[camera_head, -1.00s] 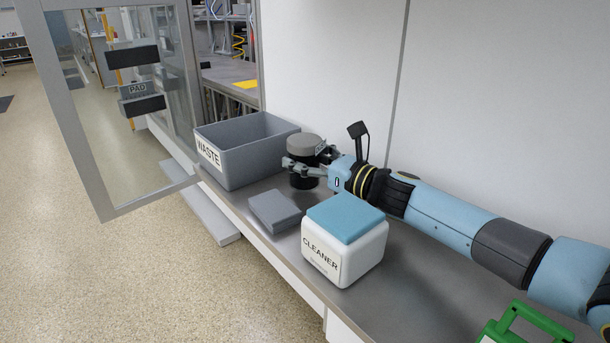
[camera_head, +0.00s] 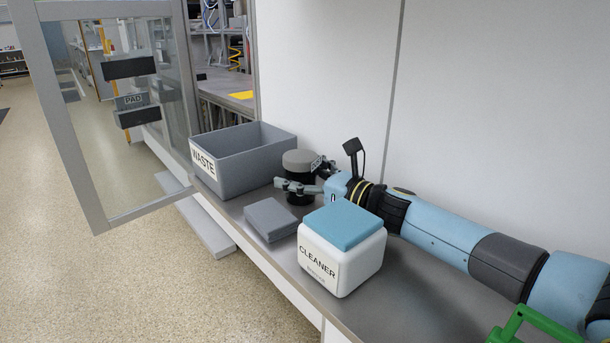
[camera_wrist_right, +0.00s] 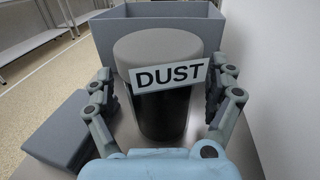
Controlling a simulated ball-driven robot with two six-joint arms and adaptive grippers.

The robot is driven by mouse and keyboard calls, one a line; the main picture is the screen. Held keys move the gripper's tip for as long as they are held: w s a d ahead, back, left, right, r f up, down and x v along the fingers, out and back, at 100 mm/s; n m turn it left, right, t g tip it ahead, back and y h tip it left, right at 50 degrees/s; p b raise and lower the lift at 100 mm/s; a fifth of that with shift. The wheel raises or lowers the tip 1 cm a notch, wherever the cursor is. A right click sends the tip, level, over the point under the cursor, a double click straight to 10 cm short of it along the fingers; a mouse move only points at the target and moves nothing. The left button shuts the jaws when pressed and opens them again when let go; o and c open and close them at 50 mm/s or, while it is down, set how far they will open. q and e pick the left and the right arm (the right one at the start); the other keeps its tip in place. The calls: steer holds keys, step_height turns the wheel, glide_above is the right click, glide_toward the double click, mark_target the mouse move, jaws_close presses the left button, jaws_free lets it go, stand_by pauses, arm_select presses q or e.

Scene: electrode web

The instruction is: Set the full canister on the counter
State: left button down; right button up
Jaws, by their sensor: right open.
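The canister (camera_head: 298,180) is dark with a grey lid and stands upright on the grey counter (camera_head: 405,290), just right of the waste bin. In the right wrist view the canister (camera_wrist_right: 160,110) carries a label reading DUST and its body looks dark. My right gripper (camera_head: 297,186) is open, with one finger on each side of the canister. In the right wrist view a gap shows between the left finger and the canister; the right finger is close to it, and I cannot tell if it touches. My left gripper is not in view.
A grey bin marked WASTE (camera_head: 233,176) stands behind the canister. A flat grey block (camera_head: 271,219) and a white CLEANER tub (camera_head: 335,268) with a blue top stand in front. A green handle (camera_head: 540,322) is at the lower right. A framed glass door (camera_head: 150,175) stands open at left.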

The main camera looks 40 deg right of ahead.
mark_target(314, 177)
steer(key=shift+b+v, duration=0.4)
steer(key=shift+v, duration=3.35)
steer(key=shift+r, duration=0.15)
